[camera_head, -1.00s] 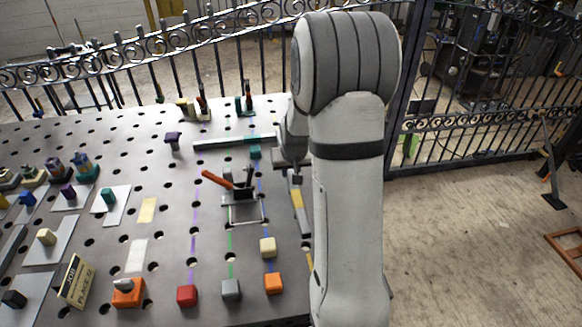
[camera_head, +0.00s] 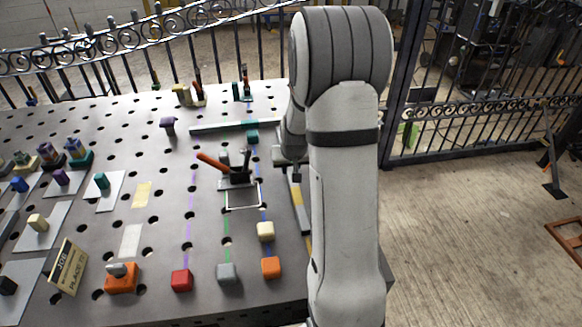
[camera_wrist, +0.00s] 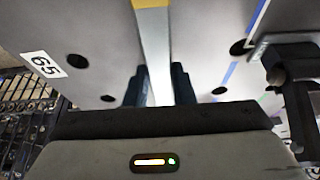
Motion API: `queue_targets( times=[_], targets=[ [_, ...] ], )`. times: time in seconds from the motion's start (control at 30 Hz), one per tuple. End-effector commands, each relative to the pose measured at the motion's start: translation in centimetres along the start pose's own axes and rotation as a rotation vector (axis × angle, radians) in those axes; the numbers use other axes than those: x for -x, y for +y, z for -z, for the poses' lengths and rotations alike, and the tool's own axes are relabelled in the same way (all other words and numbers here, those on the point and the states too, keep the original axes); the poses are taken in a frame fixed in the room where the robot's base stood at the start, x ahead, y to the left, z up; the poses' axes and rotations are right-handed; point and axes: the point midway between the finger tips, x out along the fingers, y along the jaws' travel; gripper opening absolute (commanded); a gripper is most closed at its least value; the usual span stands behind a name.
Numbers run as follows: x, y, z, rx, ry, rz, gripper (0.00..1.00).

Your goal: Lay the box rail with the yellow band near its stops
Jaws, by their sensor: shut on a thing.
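The rail with the yellow band (camera_wrist: 155,50) is a long, pale grey bar in the wrist view. Its yellow band shows at the top edge of that view. My gripper (camera_wrist: 160,84) has a dark finger on each side of the bar and is shut on it. In the head view the rail (camera_head: 296,200) shows along the table's right edge, beside my arm, which hides part of it and most of the gripper. Whether the rail touches the table is unclear. I cannot tell which parts are its stops.
The perforated table (camera_head: 150,185) carries another rail with a teal band (camera_head: 222,127), a red-handled clamp (camera_head: 235,170), a red cube (camera_head: 181,280), a grey cube (camera_head: 226,273) and an orange cube (camera_head: 270,267). A dark clamp part (camera_wrist: 295,85) stands right of my gripper. An iron fence (camera_head: 130,65) runs behind.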

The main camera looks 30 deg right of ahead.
Motion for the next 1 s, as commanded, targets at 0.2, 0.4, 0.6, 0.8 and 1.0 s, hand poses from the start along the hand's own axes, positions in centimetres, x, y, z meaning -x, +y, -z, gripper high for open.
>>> queue_targets(
  times=[0.2, 0.4, 0.6, 0.8, 1.0],
  targets=[
    [0.01, 0.04, 0.09, 0.0, 0.003, 0.0, 0.0],
    [-0.26, 0.06, -0.02, -0.001, 0.003, 0.0, 0.0],
    [-0.52, 0.08, -0.12, -0.001, 0.003, -0.001, 0.0],
    [-0.57, 0.1, -0.15, -0.002, 0.003, -0.001, 0.29],
    [-0.61, 0.12, -0.21, -0.002, 0.001, -0.001, 0.45]
  ],
)
